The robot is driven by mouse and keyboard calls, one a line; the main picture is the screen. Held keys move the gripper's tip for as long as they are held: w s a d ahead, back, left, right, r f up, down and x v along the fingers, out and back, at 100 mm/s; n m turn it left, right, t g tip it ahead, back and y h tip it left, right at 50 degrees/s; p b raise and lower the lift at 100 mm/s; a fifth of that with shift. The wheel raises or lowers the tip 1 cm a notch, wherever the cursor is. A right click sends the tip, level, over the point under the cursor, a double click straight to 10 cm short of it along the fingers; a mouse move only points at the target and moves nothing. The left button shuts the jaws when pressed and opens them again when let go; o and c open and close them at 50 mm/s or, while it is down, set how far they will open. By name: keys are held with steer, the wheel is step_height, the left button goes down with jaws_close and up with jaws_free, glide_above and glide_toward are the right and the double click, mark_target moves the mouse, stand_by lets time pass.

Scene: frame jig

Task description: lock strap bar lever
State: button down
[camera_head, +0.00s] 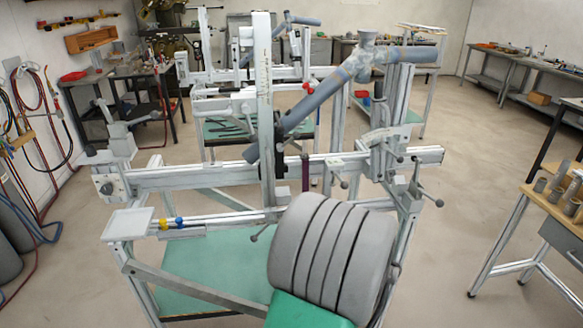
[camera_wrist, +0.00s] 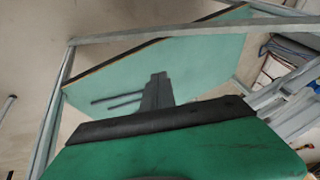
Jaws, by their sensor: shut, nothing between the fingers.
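The grey frame jig (camera_head: 235,172) fills the middle of the head view, with a long horizontal beam, an upright and a slanted grey tube. Several small levers with dark knobs sit on it: one lever (camera_head: 263,233) at the lower middle, one (camera_head: 430,195) at the right end. I cannot tell which one is the strap bar lever, or whether it is locked. My gripper (camera_wrist: 157,80) shows in the wrist view, its dark fingers shut and empty. No lever shows close to it there. In the head view I cannot make out my gripper.
A green shelf (camera_head: 215,262) lies low inside the jig; a green panel (camera_wrist: 195,55) with grey rails shows in the wrist view. A wooden-topped bench (camera_head: 555,195) stands at right. Hoses (camera_head: 40,95) hang on the left wall. Open floor lies between jig and bench.

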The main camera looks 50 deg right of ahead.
steer(key=w+d+r+n+t+h, duration=0.2)
steer(key=w+d+r+n+t, duration=0.2)
steer(key=w+d+r, duration=0.3)
steer(key=n+t+h, duration=0.5)
steer(key=n+t, duration=0.1)
steer(key=n, duration=0.1)
glide_toward(288, 141)
steer(key=a+f, duration=0.3)
step_height(288, 141, up, 5)
steer(key=s+d+n+t+h, duration=0.1)
steer(key=s+n+h, duration=0.1)
steer(key=n, duration=0.1)
steer(key=f+p+x, duration=0.1)
steer(key=p+x, duration=0.3)
steer(key=x, duration=0.6)
steer(key=shift+d+r+n, duration=0.25)
steer(key=shift+r+n, duration=0.05)
steer(key=shift+n, duration=0.1)
